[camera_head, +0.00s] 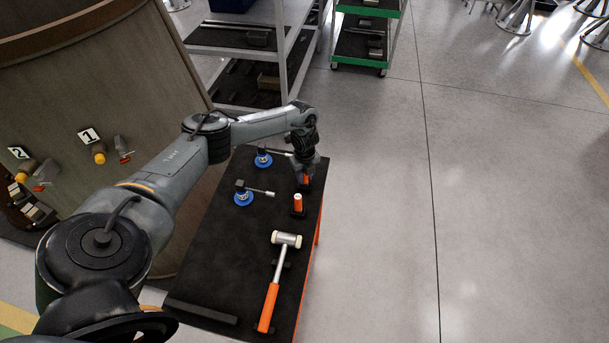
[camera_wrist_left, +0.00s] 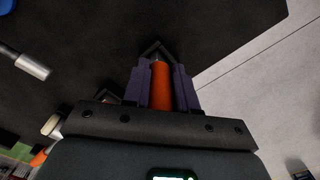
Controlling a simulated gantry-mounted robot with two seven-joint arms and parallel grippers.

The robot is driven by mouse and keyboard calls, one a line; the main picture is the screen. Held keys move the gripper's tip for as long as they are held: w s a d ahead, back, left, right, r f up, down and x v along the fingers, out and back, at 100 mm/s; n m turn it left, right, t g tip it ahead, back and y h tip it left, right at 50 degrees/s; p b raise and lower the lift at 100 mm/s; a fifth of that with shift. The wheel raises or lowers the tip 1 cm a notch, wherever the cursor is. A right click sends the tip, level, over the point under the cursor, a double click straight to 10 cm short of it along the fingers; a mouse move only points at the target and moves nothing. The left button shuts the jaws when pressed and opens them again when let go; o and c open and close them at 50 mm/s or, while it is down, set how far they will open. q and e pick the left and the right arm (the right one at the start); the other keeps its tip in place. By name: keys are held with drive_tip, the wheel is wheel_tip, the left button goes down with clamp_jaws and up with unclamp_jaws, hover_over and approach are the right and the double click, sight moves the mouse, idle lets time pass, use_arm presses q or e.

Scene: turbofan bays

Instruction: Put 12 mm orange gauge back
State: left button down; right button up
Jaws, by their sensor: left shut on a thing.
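My left gripper (camera_head: 305,170) is at the far right part of the black-topped cart, shut on an orange cylindrical gauge (camera_head: 306,180). In the left wrist view the orange gauge (camera_wrist_left: 160,88) sits between the two purple fingers, with a black V-shaped holder (camera_wrist_left: 153,47) just beyond its tip. I cannot tell whether the gauge touches the holder. No size marking is readable. A second orange gauge with a white top (camera_head: 298,200) stands upright in a black holder, nearer on the cart. My right gripper is not in view.
The black cart top (camera_head: 215,250) also carries a hammer with an orange handle (camera_head: 268,306) and two blue-based stands with rods (camera_head: 243,197), (camera_head: 263,160). A large brown curved casing (camera_head: 80,75) stands at left. Grey shelving (camera_head: 285,45) stands behind. Open floor lies to the right.

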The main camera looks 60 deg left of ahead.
use_arm(q)
drive_tip(key=shift+f+b, duration=0.3)
drive_tip(key=shift+f, duration=0.15)
drive_tip(key=c, duration=0.8)
unclamp_jaws()
drive_tip(key=shift+r, duration=0.15)
wheel_tip(320, 180, up, 11)
drive_tip(key=shift+f+p, duration=0.2)
drive_tip(key=shift+p, duration=0.25)
